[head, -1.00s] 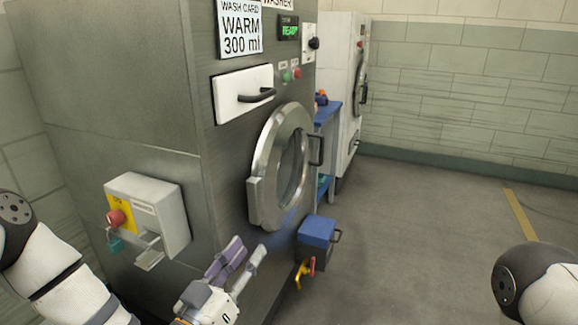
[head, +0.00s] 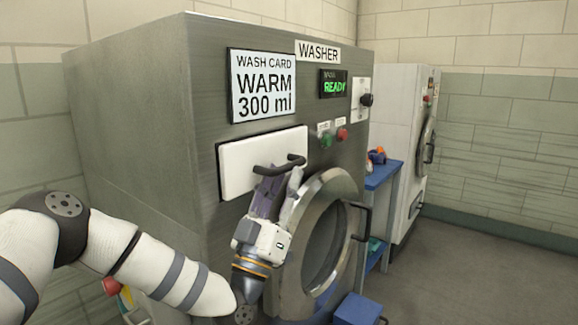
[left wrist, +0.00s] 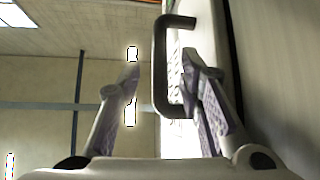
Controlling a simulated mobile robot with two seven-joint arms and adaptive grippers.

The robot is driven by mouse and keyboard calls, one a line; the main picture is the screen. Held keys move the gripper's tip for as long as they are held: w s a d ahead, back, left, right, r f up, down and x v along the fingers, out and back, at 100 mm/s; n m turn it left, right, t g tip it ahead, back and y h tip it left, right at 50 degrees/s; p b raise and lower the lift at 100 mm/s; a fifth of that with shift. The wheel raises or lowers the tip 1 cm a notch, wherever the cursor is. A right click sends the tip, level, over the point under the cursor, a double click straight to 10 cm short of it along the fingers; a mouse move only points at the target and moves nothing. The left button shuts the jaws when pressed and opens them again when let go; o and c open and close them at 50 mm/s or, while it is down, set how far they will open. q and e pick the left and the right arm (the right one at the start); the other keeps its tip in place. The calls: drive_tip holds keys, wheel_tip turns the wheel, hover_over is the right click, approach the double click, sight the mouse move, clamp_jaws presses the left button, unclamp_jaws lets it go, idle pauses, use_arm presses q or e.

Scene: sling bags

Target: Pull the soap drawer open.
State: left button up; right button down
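The soap drawer (head: 235,170) is a white panel with a dark bar handle (head: 290,163), set in the washer's steel front. It looks shut. My left gripper (head: 282,182) is at the drawer front, its fingers reaching up to the handle from below in the head view. In the left wrist view, my left gripper (left wrist: 160,75) has its fingers spread. The handle's dark bar (left wrist: 160,65) shows between them, closer to the right-hand finger, which overlaps the handle's loop. I cannot tell whether that finger touches the handle. My right gripper is out of view.
The round washer door (head: 315,245) is just below the drawer, with a blue box (head: 357,309) lower down. A wash card (head: 262,85) reads WARM 300 ml, and a display (head: 334,84) reads READY. A blue shelf (head: 384,175) and another white machine stand at right.

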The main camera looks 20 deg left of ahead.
sight(289, 168)
use_arm(q)
drive_tip(key=x, duration=0.3)
drive_tip(key=shift+w+d, duration=0.1)
drive_tip(key=shift+w, duration=0.05)
drive_tip(key=shift+c, duration=0.5)
